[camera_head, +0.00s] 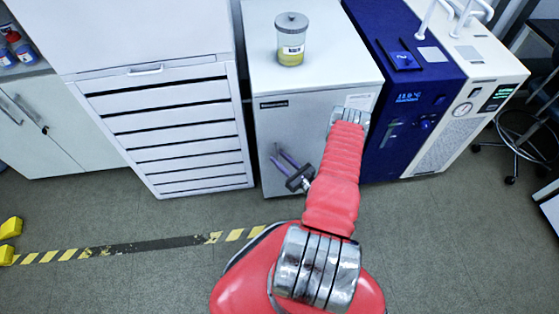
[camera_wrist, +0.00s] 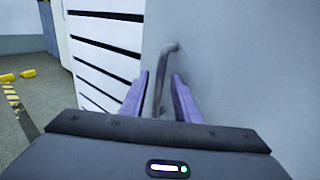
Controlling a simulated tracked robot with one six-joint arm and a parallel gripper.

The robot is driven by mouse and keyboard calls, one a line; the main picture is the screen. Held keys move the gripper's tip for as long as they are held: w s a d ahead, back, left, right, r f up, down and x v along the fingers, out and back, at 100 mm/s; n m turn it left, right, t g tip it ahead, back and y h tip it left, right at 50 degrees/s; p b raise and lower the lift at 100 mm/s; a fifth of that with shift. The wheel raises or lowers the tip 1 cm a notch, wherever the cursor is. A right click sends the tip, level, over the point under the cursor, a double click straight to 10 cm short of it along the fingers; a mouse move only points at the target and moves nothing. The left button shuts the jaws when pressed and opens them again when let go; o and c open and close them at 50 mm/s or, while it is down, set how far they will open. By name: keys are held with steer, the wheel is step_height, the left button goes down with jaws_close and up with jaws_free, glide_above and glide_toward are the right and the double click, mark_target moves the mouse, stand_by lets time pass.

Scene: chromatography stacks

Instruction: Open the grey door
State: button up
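The grey door (camera_head: 285,122) is the front of the low cabinet with a jar on top, and it looks closed. In the wrist view the grey door (camera_wrist: 240,60) fills the right side. Its bar handle (camera_wrist: 171,49) runs downward between my two purple fingers, with its bent upper end beyond the fingertips. My gripper (camera_head: 280,152) is at the lower left part of the door. In the wrist view my gripper (camera_wrist: 160,76) is open, with a finger on each side of the handle and visible gaps. The lower end of the handle is hidden behind the gripper body.
A lidded jar with yellow contents (camera_head: 291,40) stands on the cabinet. A white drawer unit (camera_head: 165,120) is close on the left. A blue instrument (camera_head: 405,100) stands on the right.

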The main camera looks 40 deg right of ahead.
steer(key=shift+c, duration=0.6)
jaws_close()
steer(key=shift+a, duration=0.3)
steer(key=shift+s+d, duration=0.2)
steer(key=shift+s, duration=0.05)
